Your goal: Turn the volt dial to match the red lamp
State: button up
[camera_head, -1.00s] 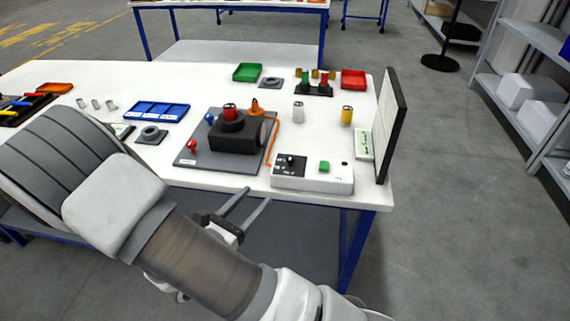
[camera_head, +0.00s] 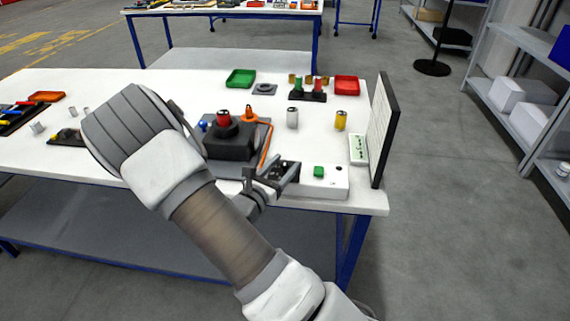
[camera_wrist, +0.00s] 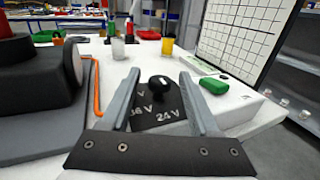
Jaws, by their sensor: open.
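The volt dial is a black knob (camera_wrist: 160,88) on a dark panel (camera_wrist: 168,117) marked "36 V", "24 V" and another partly hidden "V" label. The panel is on the left part of a white box (camera_head: 318,188) with a green button (camera_head: 318,172). My gripper (camera_wrist: 159,80) is open; its fingers lie left and right of the knob in the wrist view, with visible gaps. In the head view my gripper (camera_head: 273,174) partly covers the dial. A red-topped piece (camera_head: 223,115) sits on a black block (camera_head: 230,143); I cannot tell whether it is the red lamp.
An orange cable (camera_head: 267,140) runs beside the black block, left of the box. An upright black-edged board (camera_head: 385,130) rises at the table's right end.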

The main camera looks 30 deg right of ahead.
jog(key=shift+w+d, duration=0.2)
jog(key=shift+d, duration=0.15)
grip_shut()
